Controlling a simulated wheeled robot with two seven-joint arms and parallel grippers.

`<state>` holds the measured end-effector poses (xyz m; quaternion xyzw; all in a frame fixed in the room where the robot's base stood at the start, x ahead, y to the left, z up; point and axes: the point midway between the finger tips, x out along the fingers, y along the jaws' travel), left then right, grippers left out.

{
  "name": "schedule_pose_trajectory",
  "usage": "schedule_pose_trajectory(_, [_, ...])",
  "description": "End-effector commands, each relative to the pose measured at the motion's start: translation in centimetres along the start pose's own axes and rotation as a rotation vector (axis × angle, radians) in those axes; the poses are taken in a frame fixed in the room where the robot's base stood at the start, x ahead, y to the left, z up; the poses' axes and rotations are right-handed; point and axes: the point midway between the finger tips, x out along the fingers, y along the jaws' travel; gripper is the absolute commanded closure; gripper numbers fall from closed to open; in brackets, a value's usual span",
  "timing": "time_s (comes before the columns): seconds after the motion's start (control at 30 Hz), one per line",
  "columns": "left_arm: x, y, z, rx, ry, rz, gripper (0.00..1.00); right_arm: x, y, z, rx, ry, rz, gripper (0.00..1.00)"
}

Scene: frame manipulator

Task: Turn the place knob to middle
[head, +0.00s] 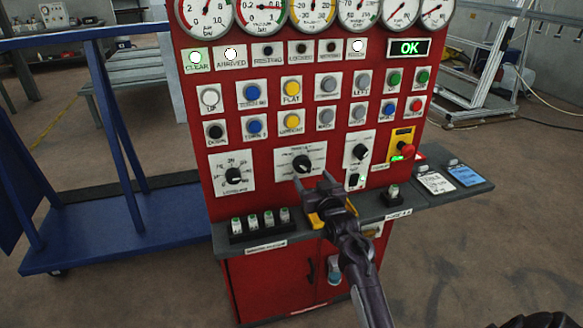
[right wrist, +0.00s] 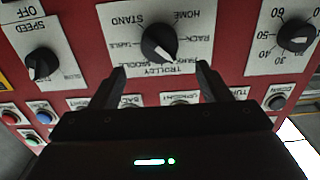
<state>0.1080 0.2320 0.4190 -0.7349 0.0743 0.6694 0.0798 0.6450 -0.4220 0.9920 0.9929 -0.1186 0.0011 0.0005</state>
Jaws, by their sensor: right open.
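The place knob (head: 302,163) is a black round knob on a white plate at the lower middle of the red panel. In the right wrist view this knob (right wrist: 159,43) appears upside down, with labels such as STAND, HOME, RACK and TROLLEY around it. Its pale pointer mark seems to point to the lower right in that view; the exact label is unclear. My right gripper (head: 326,187) is open and empty in front of the panel, just below the knob. In the wrist view its fingers (right wrist: 160,74) stand apart on either side, short of the knob. My left gripper is out of view.
A numbered knob (head: 233,175) sits to the left and the speed knob (head: 361,152) to the right. A red emergency button (head: 406,150) is further right. Several buttons and gauges fill the panel above. A grey shelf (head: 300,237) juts out below. A blue trolley (head: 120,235) stands left.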

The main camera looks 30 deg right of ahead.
Motion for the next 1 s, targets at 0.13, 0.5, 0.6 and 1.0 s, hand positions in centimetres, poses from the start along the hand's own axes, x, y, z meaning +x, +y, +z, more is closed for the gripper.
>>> schedule_pose_trajectory(0.13, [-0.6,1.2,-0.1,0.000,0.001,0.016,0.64,2.4,-0.1,-0.2,0.002,0.001,-0.002,0.30])
schedule_pose_trajectory(0.5, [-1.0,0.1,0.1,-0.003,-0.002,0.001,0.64,6.3,-0.1,0.0,0.001,-0.001,-0.002,0.30])
schedule_pose_trajectory(0.6, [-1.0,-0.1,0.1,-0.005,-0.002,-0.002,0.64,6.5,-0.1,0.0,0.000,-0.001,-0.002,0.30])
schedule_pose_trajectory(1.0, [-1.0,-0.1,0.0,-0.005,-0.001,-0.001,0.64,6.5,-0.1,0.1,0.000,-0.001,-0.002,0.52])
